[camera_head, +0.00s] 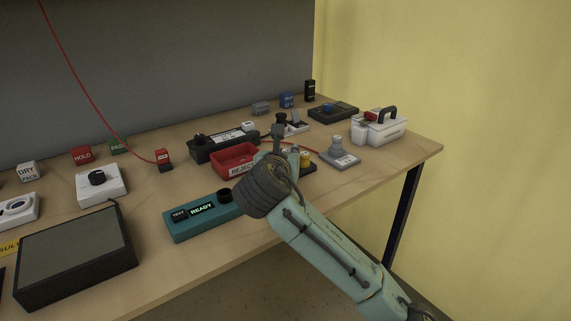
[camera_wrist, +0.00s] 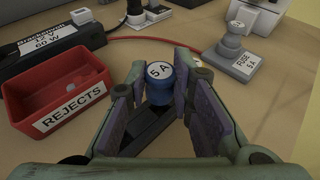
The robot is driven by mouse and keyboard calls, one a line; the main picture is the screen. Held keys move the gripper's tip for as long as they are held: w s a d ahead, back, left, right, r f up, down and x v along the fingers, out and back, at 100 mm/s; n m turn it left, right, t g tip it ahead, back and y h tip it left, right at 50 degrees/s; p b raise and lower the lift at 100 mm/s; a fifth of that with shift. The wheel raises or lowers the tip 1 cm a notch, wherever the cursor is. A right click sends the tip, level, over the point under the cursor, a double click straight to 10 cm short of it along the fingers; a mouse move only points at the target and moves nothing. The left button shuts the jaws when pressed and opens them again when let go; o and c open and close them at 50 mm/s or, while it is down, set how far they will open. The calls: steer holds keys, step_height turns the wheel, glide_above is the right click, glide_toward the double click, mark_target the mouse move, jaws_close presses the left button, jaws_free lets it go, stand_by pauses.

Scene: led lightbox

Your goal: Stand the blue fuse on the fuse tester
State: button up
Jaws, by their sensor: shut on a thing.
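The blue fuse (camera_wrist: 159,84), with a white top marked 5 A, stands upright between the fingers of my gripper (camera_wrist: 160,95) in the wrist view. My gripper is shut on it. A dark block (camera_wrist: 150,130) shows below it; I cannot tell whether the fuse touches it. In the head view my gripper (camera_head: 284,155) is just right of the red rejects tray, and the blue fuse is hidden. The fuse tester (camera_head: 185,228) is the teal box with a READY display and a black round socket (camera_head: 224,195), nearer the front edge, left of my wrist.
The red rejects tray (camera_head: 222,168) is close on the left. A grey stand marked FUSE 5 A (camera_wrist: 235,64) is to the right. A yellow-topped item (camera_head: 305,157) is beside my gripper.

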steer(key=b+v, duration=0.1)
steer(key=v, duration=0.2)
steer(key=f+b+v, duration=0.1)
steer(key=v, duration=0.3)
steer(key=b+v, duration=0.1)
steer(key=v, duration=0.3)
steer(key=shift+s+d+f, duration=0.15)
steer(key=shift+s+d, duration=0.05)
steer(key=shift+s, duration=0.2)
steer(key=shift+s+b, duration=0.5)
steer(key=shift+b, duration=0.2)
steer(key=s+b, duration=0.2)
steer(key=shift+a+b, duration=0.1)
steer(key=shift+b, duration=0.25)
steer(key=shift+b+v, duration=0.65)
steer(key=shift+v, duration=0.25)
steer(key=o, duration=0.4)
jaws_close()
